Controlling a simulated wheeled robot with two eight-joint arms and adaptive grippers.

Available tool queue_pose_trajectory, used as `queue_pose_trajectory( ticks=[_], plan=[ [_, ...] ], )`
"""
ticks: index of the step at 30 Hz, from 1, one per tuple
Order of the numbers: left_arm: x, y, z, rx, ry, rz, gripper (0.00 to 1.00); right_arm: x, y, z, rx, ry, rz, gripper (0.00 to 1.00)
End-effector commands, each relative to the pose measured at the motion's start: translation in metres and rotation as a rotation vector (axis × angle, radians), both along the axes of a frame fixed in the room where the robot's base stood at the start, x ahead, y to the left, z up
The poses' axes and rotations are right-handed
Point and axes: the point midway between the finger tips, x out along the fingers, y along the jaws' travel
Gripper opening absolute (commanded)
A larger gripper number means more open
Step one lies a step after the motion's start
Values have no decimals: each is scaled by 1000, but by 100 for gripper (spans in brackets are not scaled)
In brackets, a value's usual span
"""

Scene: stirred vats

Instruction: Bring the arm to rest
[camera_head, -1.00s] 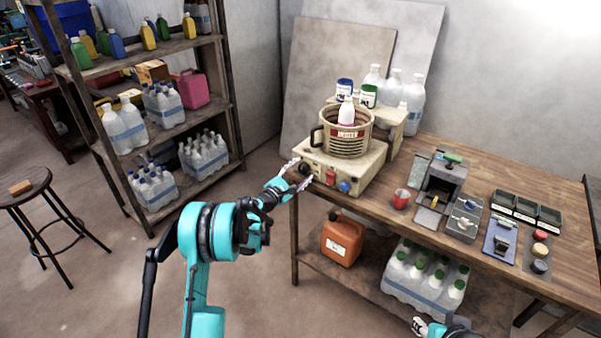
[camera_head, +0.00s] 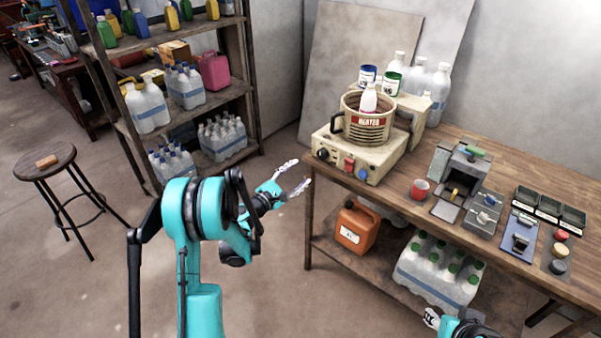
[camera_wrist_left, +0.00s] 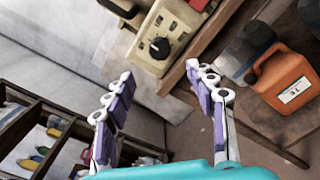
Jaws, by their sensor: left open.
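My left arm comes in at the lower left of the head view, and its gripper (camera_head: 297,178) is in the air off the left end of the workbench (camera_head: 440,190). The jaws are open with nothing between them. In the left wrist view the two fingers (camera_wrist_left: 165,110) stand apart with purple pads. Beyond them are the heater base's dial face (camera_wrist_left: 160,45) and the orange canister (camera_wrist_left: 284,80). My right arm shows only as a small teal and black part at the bottom edge of the head view.
The heater (camera_head: 362,150) stands on the bench's left end, with a bottle (camera_head: 368,100) in its pot. A red cup (camera_head: 419,189) and a small machine (camera_head: 460,180) are further right. A stool (camera_head: 45,162) and shelf rack (camera_head: 250,75) stand left. Open floor lies between.

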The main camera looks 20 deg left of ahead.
Motion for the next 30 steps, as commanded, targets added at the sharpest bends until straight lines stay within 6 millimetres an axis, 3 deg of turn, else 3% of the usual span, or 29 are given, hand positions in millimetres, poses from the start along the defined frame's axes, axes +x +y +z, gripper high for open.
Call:
queue_pose_trajectory(
  ticks=[11,17,23,30],
  plan=[
    [0,-4,3,18,2,-6,56,0,0,0,0,0,0,40],
    [-17,-43,32,255,32,-79,56,0,0,0,0,0,0,40],
    [-67,-96,62,658,64,-220,56,0,0,0,0,0,0,40],
    [-156,-133,74,1137,79,-415,56,0,0,0,0,0,0,40]
  ],
)
